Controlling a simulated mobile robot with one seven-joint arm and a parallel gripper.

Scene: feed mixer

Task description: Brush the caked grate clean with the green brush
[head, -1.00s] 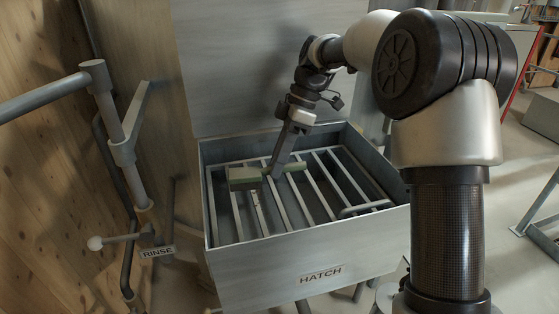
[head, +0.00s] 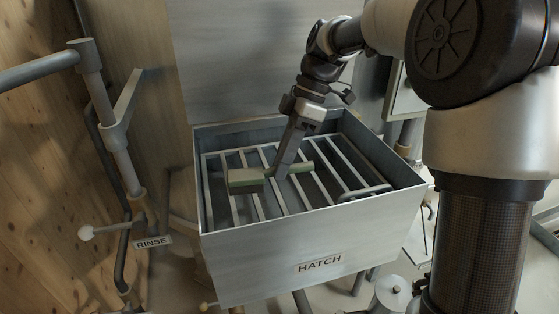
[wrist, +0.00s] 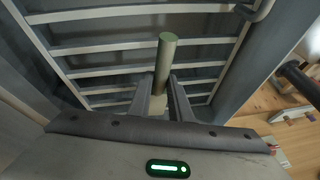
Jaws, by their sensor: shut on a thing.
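The grate (head: 325,180) is a row of metal bars inside the open hatch box (head: 320,235). It also shows in the wrist view (wrist: 110,50). I cannot make out caked dirt on its bars at this size. The green brush (head: 245,182) has a block head on the left and a green handle running right. My gripper (head: 278,172) points down into the box and is shut on the brush handle. The head is over the left part of the grate; contact is unclear.
A raised lid panel (head: 250,60) stands behind the box. A lever with a white knob (head: 87,232) and a RINSE label (head: 153,242) is at the left, beside pipes and a wooden wall. The box's rim surrounds the grate.

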